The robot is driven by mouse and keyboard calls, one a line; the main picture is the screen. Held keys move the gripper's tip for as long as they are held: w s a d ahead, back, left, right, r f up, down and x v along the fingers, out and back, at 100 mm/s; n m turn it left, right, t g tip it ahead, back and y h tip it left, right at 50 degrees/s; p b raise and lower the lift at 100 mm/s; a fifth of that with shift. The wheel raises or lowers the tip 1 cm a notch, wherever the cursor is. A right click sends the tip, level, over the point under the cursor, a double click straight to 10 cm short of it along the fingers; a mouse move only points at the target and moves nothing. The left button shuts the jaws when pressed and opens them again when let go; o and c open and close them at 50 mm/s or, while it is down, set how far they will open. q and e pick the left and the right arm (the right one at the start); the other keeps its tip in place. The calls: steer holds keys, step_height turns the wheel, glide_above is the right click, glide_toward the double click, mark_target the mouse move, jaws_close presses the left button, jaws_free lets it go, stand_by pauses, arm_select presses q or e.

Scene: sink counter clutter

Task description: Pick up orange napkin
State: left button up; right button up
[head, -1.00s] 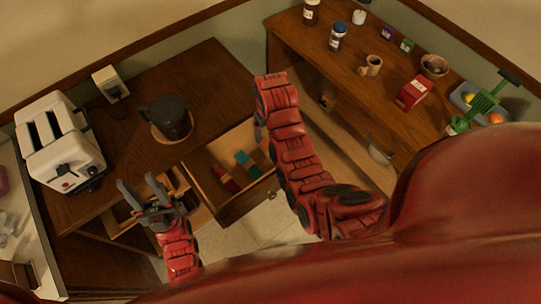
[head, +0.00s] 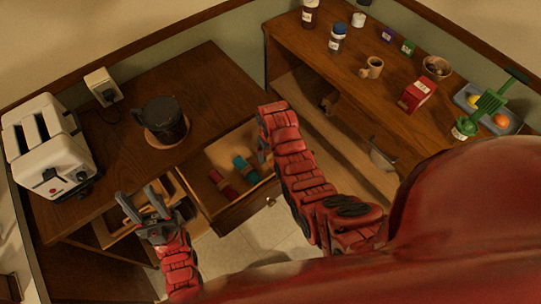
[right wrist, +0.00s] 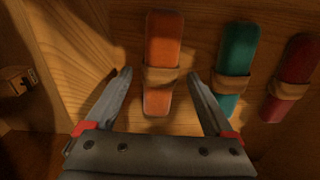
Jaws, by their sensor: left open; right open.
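In the right wrist view, the orange napkin (right wrist: 162,60) is a rolled cloth with a tan band (right wrist: 162,78), lying in the wooden drawer. My right gripper (right wrist: 162,86) is open, one finger on each side of the napkin's lower part in the picture, with nothing gripped. Whether the fingers are down at its level I cannot tell. In the head view my right gripper (head: 262,150) is over the drawer's right side, and I cannot make out the orange napkin there. My left gripper (head: 148,204) is open and empty, at the left of the open drawer.
A teal napkin (right wrist: 237,50) and a red napkin (right wrist: 299,62) lie beside the orange one. The drawer's front (head: 246,208) stands out from the counter. A dark mug (head: 162,118) and a toaster (head: 48,145) stand on the left counter top.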

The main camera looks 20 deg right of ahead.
steer(key=shift+f, duration=0.4)
jaws_close()
steer(key=shift+r, duration=0.15)
